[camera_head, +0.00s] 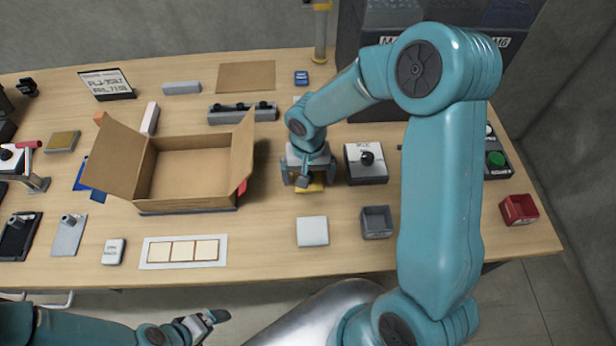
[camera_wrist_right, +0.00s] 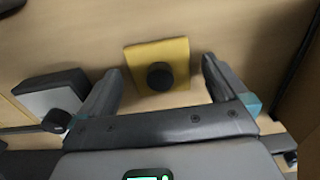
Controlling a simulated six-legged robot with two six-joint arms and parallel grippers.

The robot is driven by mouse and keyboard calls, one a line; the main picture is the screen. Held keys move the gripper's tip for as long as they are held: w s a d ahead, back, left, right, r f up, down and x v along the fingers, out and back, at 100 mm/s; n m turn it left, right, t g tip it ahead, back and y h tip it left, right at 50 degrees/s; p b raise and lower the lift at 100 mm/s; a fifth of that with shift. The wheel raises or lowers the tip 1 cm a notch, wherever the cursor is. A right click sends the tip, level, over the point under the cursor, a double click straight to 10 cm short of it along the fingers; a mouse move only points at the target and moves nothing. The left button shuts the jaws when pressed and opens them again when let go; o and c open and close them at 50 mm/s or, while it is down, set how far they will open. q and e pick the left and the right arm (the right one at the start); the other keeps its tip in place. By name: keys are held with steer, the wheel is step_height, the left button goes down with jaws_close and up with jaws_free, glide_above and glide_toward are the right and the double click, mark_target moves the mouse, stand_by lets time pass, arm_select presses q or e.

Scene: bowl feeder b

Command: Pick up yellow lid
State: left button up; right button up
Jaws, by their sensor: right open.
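The yellow lid (camera_wrist_right: 180,54) is a flat square plate with a round black knob (camera_wrist_right: 160,76) on top. In the right wrist view it lies on the table, with the knob between the two fingertips. In the head view only a yellow strip (camera_head: 316,187) of it shows below my right gripper (camera_head: 303,183). My right gripper (camera_wrist_right: 161,68) is open and empty, its fingers spread on either side of the knob; I cannot tell whether they touch the lid. My left gripper (camera_head: 207,319) is low in the head view, off the table's front edge, far from the lid; its jaws are unclear.
An open cardboard box (camera_head: 190,173) stands left of the right gripper, one flap close to it. A grey block with a black knob (camera_head: 366,163) stands close on the right. A white square (camera_head: 312,231) and a grey bin (camera_head: 377,222) lie in front.

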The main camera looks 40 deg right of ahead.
steer(key=shift+f, duration=0.5)
steer(key=c, duration=1.1)
steer(key=shift+o, duration=0.2)
steer(key=shift+r, duration=0.15)
step_height(320, 180, up, 20)
steer(key=shift+s, duration=0.15)
